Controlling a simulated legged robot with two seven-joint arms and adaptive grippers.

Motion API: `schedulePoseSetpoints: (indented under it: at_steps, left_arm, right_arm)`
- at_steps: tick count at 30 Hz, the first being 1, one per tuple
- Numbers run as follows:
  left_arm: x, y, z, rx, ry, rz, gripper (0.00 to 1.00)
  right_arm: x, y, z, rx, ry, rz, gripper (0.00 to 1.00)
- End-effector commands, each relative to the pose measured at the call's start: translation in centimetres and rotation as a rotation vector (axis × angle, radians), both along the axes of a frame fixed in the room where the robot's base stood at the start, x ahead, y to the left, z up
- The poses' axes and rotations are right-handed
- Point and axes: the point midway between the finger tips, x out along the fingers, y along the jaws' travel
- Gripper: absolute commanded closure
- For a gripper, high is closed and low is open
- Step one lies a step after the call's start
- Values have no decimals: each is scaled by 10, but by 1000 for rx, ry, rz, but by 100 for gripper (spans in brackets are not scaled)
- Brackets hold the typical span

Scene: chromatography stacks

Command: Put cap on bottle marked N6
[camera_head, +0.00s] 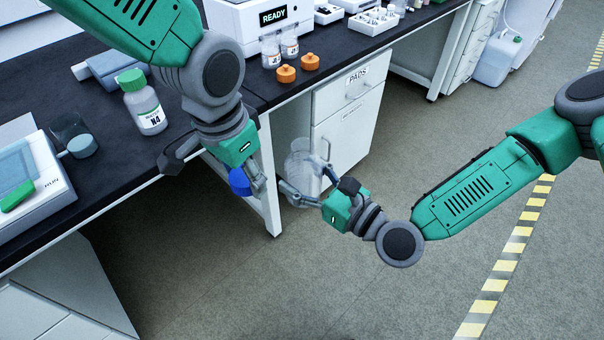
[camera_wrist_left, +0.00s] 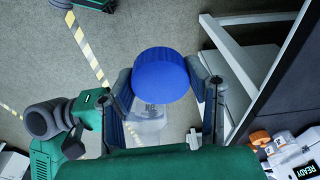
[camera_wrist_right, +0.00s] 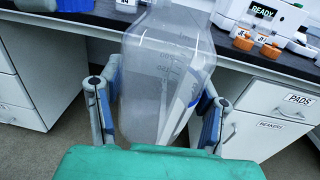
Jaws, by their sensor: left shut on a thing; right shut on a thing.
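A blue cap (camera_head: 239,182) is between the fingers of my left gripper (camera_head: 250,181), off the table edge; the cap (camera_wrist_left: 162,75) shows large in the left wrist view, and the gripper is shut on it. A clear, empty-looking bottle (camera_head: 301,168) is held upright, or nearly so, in front of the bench by my right gripper (camera_head: 302,178), which is shut on its body. In the right wrist view the bottle (camera_wrist_right: 165,85) shows graduation marks; its top is cut off. I cannot read an N6 mark on it. The cap is left of the bottle, apart from it.
A green-capped bottle marked N4 (camera_head: 148,106) stands on the dark bench at left, near a grey device (camera_head: 30,170). Two orange caps (camera_head: 286,74) and small clear bottles (camera_head: 270,50) stand by the READY machine (camera_head: 262,18). A white drawer cabinet (camera_head: 345,130) is behind the bottle.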

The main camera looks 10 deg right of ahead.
Motion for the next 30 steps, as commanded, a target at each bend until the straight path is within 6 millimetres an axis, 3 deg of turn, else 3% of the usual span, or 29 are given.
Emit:
schedulePoseSetpoints:
  at_steps: [1, 6, 9, 12, 21, 30]
  left_arm:
    - [0, -18, 9, -3, -3, -69, 78]
    - [-8, -62, 35, -4, -1, -273, 78]
    - [-13, -83, 48, -2, -1, -371, 78]
    - [0, -97, 62, -7, 1, -393, 78]
    - [32, -105, 90, 0, 2, -384, 78]
    - [35, -104, 93, 3, 1, -381, 78]
  right_arm:
    - [0, 1, 1, 0, -1, 0, 94]
    - [0, 2, 1, -1, -2, 1, 94]
    - [0, 2, 1, -1, -2, 0, 94]
    - [0, 1, 1, 0, -1, 0, 94]
    - [0, 1, 1, 0, -1, 0, 94]
    - [0, 1, 1, 0, -1, 0, 94]
